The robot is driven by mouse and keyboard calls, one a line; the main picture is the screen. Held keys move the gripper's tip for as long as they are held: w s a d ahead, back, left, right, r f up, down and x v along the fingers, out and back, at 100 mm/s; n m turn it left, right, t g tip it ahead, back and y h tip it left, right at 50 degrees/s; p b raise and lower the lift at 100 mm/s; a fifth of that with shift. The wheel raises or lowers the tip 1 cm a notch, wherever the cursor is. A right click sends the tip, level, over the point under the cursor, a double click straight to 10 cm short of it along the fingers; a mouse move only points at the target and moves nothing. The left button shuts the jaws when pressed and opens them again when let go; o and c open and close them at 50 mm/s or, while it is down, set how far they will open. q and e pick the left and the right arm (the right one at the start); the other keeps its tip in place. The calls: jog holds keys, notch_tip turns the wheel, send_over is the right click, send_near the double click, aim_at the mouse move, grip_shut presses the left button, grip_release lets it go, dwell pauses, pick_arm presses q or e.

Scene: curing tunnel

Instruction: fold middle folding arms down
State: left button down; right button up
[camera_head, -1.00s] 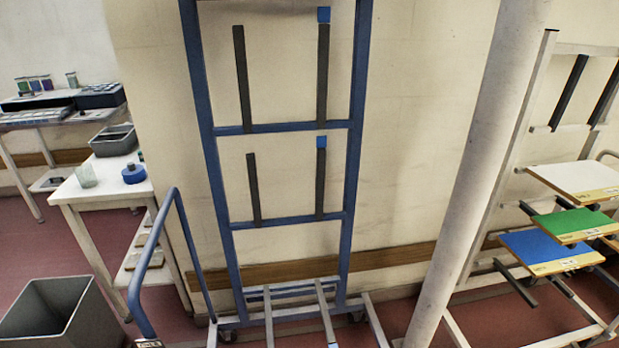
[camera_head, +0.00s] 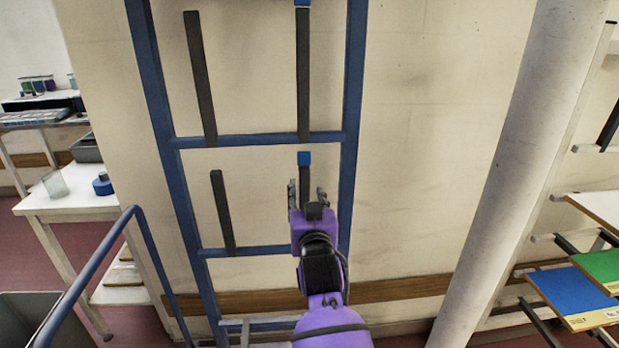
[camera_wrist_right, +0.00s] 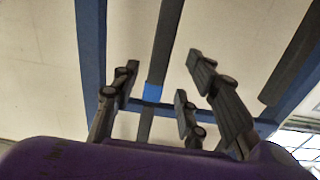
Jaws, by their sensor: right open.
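The blue rack frame (camera_head: 356,100) stands against the wall with dark folding arms upright on its crossbars. On the lower crossbar stand a left folding arm (camera_head: 222,210) and a right folding arm (camera_head: 305,178) with a blue cap (camera_head: 303,158). The upper pair, a left arm (camera_head: 199,75) and a blue-capped right arm (camera_head: 302,75), also stands upright. My right gripper (camera_head: 306,188) is open in front of the lower right arm, just below its cap. In the right wrist view the blue cap (camera_wrist_right: 153,92) shows between the spread fingers; contact cannot be told. My left gripper is out of view.
A white pillar (camera_head: 510,170) stands right of the rack, with shelves of coloured boards (camera_head: 572,290) beyond it. At left are a blue handrail (camera_head: 95,270), a white table (camera_head: 75,205) and a grey bin (camera_head: 25,315).

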aim_at(305, 184)
jog(key=shift+w+d, duration=0.1)
jog(key=shift+w, duration=0.45)
jog(key=w, duration=0.6)
jog(key=shift+w, duration=0.3)
jog(key=shift+c, duration=0.7)
jog(key=c, duration=0.5)
grip_shut()
pick_arm(q)
jog(key=shift+s+f, duration=0.15)
